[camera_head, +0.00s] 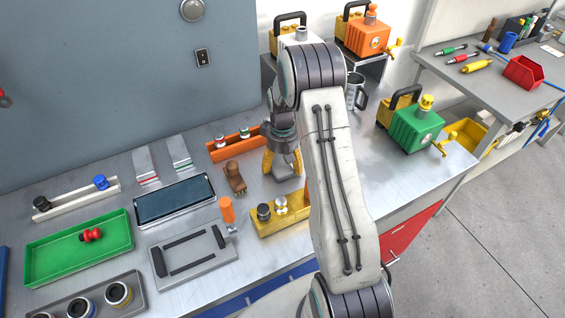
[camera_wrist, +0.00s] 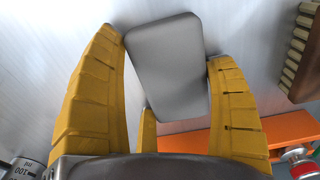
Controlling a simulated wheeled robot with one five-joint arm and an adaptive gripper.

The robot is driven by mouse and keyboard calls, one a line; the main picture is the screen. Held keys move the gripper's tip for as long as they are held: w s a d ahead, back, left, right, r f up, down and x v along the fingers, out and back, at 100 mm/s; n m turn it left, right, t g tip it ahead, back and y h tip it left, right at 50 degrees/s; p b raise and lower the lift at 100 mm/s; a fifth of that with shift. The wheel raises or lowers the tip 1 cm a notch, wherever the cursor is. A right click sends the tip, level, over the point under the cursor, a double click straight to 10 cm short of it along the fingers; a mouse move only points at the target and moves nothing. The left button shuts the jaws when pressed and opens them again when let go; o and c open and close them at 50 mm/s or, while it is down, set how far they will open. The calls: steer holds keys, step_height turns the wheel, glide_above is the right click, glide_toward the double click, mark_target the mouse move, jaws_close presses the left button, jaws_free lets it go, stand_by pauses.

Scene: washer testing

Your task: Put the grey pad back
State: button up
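A grey pad (camera_wrist: 166,60), a smooth rounded block, lies between the yellow fingers of my gripper (camera_wrist: 168,45) in the wrist view. A finger is close against each side edge of the pad; I cannot tell whether they press on it. In the head view my gripper (camera_head: 282,165) points down over the bench, and the pad (camera_head: 286,167) shows partly between its fingers. I cannot tell whether the pad rests on the bench or is just above it.
An orange rack (camera_head: 221,151) and a brown brush (camera_head: 235,178) are just left of my gripper. A yellow block with knobs (camera_head: 265,225) is in front. A grey plate with black bars (camera_head: 193,252) and a green tray (camera_head: 60,262) are further left.

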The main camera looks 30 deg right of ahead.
mark_target(283, 161)
steer(key=o, duration=0.4)
steer(key=shift+c, duration=0.2)
steer(key=shift+r, duration=0.1)
steer(key=s+a+r+b, duration=0.2)
steer(key=r, duration=0.6)
steer(key=s+a+r+b, duration=0.1)
steer(key=s+r, duration=0.1)
steer(key=r, duration=0.7)
steer(key=s+a+r+t, duration=0.1)
steer(key=s+a, duration=0.3)
steer(key=s, duration=0.7)
steer(key=s+a+r+t, duration=0.1)
steer(key=s+a, duration=0.3)
steer(key=s, duration=0.7)
steer(key=shift+s+a+r+t, duration=0.15)
steer(key=shift+a+t, duration=0.05)
steer(key=shift+t, duration=0.7)
